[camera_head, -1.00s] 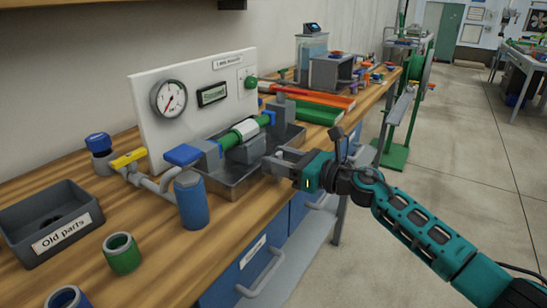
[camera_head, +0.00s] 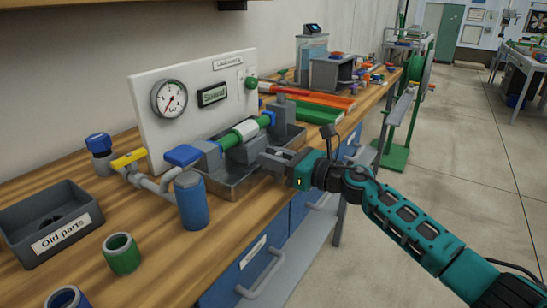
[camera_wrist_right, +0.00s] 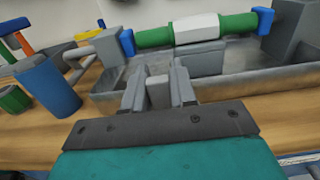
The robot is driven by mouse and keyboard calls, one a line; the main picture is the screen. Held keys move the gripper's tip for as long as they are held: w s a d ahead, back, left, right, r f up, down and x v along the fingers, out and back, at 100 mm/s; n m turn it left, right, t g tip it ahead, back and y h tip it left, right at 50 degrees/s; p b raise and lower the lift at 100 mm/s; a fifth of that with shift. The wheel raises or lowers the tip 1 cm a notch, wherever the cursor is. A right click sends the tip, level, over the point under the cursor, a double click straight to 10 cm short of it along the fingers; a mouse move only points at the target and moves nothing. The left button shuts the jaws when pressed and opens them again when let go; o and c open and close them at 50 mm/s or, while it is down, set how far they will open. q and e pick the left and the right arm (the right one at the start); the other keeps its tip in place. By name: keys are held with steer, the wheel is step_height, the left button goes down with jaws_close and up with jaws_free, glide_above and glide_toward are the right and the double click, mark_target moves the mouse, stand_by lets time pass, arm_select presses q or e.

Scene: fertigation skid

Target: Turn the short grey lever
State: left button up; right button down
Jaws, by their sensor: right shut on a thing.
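My right gripper (camera_head: 268,160) reaches in from the right to the near side of the metal tray on the bench. In the right wrist view its two grey fingers (camera_wrist_right: 158,78) are shut on a short light grey piece, the short grey lever (camera_wrist_right: 158,93). The fingers hide much of the lever, and its full angle cannot be told. Behind them a grey block (camera_wrist_right: 201,58) sits below the green pipe (camera_wrist_right: 238,26) with its white band. My left gripper is in neither view.
The metal tray (camera_head: 222,190) surrounds the pipework. A blue cylinder (camera_head: 192,203), a yellow-handled valve (camera_head: 128,158) and a blue-handled one (camera_head: 183,155) stand left. A gauge panel (camera_head: 205,125) rises behind. The "Old parts" bin (camera_head: 62,236) is at far left.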

steer(key=shift+w+d+m, duration=0.15)
steer(key=shift+w+m, duration=0.05)
steer(key=shift+m, duration=0.5)
steer(key=c, duration=1)
jaws_free()
steer(key=v, duration=1.3)
steer(key=shift+p, duration=0.3)
